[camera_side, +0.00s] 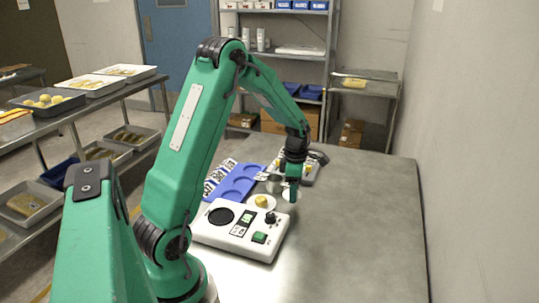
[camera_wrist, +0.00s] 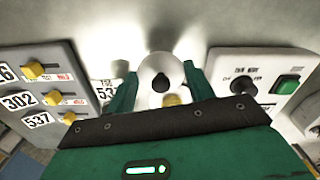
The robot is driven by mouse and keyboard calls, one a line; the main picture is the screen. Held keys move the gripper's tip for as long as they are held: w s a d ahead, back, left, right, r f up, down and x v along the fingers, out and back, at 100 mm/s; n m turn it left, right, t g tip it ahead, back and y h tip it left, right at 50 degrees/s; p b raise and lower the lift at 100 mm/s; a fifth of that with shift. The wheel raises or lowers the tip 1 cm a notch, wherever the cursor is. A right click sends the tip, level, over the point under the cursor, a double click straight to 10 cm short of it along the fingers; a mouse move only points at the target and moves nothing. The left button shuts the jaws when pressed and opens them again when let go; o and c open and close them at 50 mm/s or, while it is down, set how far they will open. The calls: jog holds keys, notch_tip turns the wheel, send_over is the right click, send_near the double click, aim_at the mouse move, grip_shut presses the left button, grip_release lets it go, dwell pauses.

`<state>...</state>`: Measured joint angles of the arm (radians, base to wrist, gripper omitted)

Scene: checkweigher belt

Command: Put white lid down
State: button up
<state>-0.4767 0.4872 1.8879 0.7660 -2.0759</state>
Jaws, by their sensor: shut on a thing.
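The white lid (camera_wrist: 150,68) with a dark knob sits between the two green fingers of my gripper (camera_wrist: 162,88) in the wrist view. My gripper is shut on it. In the side view the gripper (camera_side: 291,190) points down over the metal table, with the white lid (camera_side: 287,197) partly hidden at its fingertips. I cannot tell whether the lid touches the table. A white dish (camera_side: 254,207) with a yellow item (camera_side: 262,200) on it stands just left of the gripper. A yellow item (camera_wrist: 171,100) also shows below the lid in the wrist view.
A white console (camera_side: 215,237) with a knob and green button stands in front of the gripper. A blue tray (camera_side: 237,182) with round recesses and a metal cup (camera_side: 274,183) are left. A grey switch panel (camera_wrist: 45,60) is near. The table's right side (camera_side: 365,215) is clear.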

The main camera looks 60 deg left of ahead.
aim_at(292, 207)
jog(key=shift+a+f, duration=0.25)
jog(key=shift+a, duration=0.1)
jog(key=shift+f, duration=1.95)
jog(key=shift+f, duration=0.15)
jog(key=o, duration=0.7)
jog(key=shift+c, duration=0.2)
notch_tip(292, 207, up, 12)
jog(key=shift+r, duration=0.15)
